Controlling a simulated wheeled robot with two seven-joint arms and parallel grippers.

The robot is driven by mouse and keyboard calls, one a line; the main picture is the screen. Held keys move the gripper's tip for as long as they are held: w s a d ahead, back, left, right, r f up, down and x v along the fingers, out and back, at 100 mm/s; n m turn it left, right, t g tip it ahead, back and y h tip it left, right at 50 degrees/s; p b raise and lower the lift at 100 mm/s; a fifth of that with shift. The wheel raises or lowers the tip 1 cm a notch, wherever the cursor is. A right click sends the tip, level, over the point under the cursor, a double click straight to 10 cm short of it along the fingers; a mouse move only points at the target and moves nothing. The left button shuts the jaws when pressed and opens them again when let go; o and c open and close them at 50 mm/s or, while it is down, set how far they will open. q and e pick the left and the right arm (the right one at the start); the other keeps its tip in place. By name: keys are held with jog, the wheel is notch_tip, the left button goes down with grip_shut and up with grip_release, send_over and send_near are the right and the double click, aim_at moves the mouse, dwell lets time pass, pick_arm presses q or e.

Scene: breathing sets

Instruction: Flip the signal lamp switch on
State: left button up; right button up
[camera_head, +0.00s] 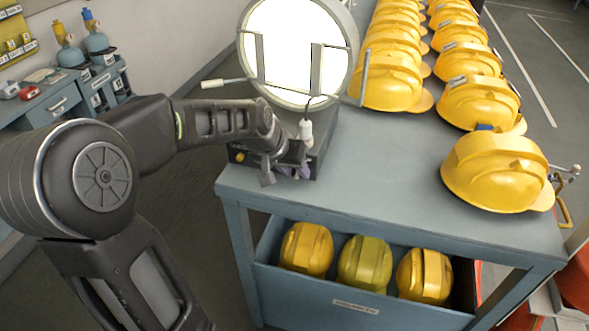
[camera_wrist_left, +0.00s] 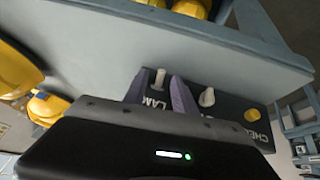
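The signal lamp (camera_head: 290,45) stands on the bench with a bright white round face. Its dark base is a control box (camera_head: 318,160), largely hidden by my arm in the head view. In the left wrist view the box top carries a pale toggle switch (camera_wrist_left: 160,78) beside lettering reading "LAM", a second pale knob (camera_wrist_left: 207,97) and a yellow button (camera_wrist_left: 251,115). My left gripper (camera_head: 287,168) is at the box; its purplish fingers (camera_wrist_left: 159,90) are apart, with the toggle between them. I cannot tell whether they touch it. My right gripper is out of view.
Rows of yellow helmets (camera_head: 497,172) fill the bench (camera_head: 390,185) right of the lamp. A blue bin (camera_head: 345,302) below holds more helmets. A cord with a white end (camera_head: 305,132) hangs before the lamp. A side cabinet (camera_head: 50,105) stands at the left wall.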

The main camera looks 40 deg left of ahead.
pick_arm(q)
jog(key=b+v, duration=0.1)
jog(key=v, duration=0.6)
jog(key=shift+s+r, duration=0.2)
jog(key=shift+r, duration=0.15)
